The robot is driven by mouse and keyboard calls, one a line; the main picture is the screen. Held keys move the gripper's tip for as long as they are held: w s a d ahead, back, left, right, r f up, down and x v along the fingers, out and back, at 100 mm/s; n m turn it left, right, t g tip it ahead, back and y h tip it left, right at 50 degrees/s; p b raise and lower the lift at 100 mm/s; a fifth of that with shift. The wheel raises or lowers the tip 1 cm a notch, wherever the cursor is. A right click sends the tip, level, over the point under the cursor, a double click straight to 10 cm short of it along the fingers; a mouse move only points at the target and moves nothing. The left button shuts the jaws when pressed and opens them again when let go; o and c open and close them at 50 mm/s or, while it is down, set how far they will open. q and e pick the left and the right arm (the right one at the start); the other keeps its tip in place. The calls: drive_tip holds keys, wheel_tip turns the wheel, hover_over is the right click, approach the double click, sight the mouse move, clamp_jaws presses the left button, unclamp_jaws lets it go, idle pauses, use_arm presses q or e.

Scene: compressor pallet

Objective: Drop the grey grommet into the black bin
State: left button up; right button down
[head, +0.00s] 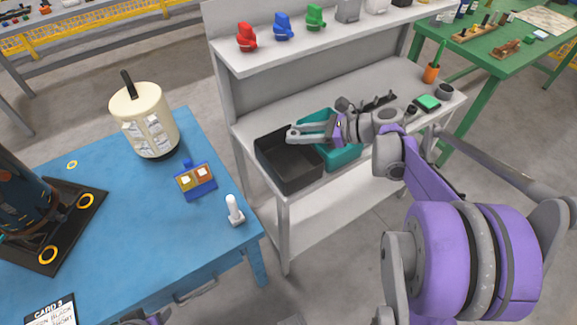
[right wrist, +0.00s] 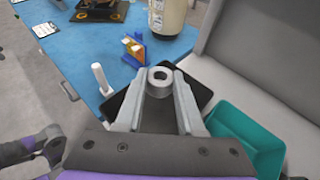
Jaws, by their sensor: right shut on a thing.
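The grey grommet (right wrist: 160,78) is a short ring with a dark hole. In the right wrist view it sits between the fingertips of my right gripper, which is shut on it. The black bin (head: 283,172) stands on the grey bench's lower top in the head view. My right gripper (head: 293,134) is above this bin, reaching in from the right over the teal bin (head: 343,157). In the right wrist view the black bin (right wrist: 158,117) shows below and behind the grommet, between the fingers. The bin's inside is partly hidden by the gripper. My left gripper is not in view.
A blue table (head: 130,235) on the left holds a cream canister (head: 142,118), a blue-and-yellow block (head: 195,180) and a white peg (head: 234,209). The bench's upper shelf (head: 350,40) carries red, blue and green parts. A green table (head: 490,55) stands behind right.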

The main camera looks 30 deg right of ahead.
drive_tip(key=shift+f, duration=0.6)
drive_tip(key=shift+c, duration=2.2)
unclamp_jaws()
drive_tip(key=shift+r, duration=0.1)
drive_tip(key=v, duration=1)
drive_tip(key=shift+s+d+r, duration=0.15)
drive_tip(key=shift+s+d, duration=0.05)
